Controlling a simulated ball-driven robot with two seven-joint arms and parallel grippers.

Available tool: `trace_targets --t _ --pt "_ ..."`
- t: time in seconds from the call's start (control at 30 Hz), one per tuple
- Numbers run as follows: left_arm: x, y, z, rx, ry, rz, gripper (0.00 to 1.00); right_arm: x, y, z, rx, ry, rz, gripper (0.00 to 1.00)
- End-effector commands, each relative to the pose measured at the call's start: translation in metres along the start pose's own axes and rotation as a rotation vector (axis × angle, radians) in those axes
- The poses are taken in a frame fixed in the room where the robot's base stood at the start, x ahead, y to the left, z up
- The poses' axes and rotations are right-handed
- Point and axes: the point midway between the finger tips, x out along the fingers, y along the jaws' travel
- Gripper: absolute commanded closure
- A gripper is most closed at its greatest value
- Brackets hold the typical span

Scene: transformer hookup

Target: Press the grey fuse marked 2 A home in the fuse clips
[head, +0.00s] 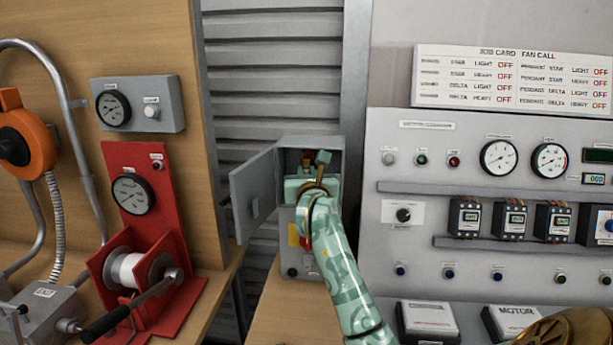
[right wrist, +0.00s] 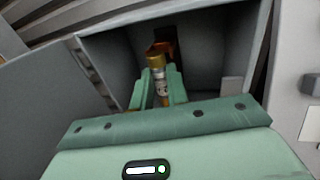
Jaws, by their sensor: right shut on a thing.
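A grey metal box (head: 297,258) stands in the middle of the head view with its door (head: 254,193) swung open to the left. My right gripper (head: 312,175) reaches into the box opening. In the right wrist view, my right gripper (right wrist: 160,88) is shut on a small fuse (right wrist: 161,85) with a brass-coloured end cap and a grey body. Its marking is too small to read. A copper-brown part (right wrist: 172,50) lies just behind the fuse, likely a fuse clip. I cannot tell whether the fuse touches it. My left gripper is not in view.
A grey panel (head: 400,250) with gauges and switches stands to the right. A red winch stand (head: 160,215) and a gauge box (head: 165,105) are at the left. The open door and the box walls closely bound my right gripper.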

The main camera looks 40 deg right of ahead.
Motion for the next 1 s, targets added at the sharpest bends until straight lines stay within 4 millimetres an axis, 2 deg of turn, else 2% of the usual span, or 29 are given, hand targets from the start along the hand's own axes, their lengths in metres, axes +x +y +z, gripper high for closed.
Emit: trace_targets --t 1.0 --pt "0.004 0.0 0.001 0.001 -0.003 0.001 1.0 0.017 -0.005 0.001 -0.003 -0.003 0.0 1.0"
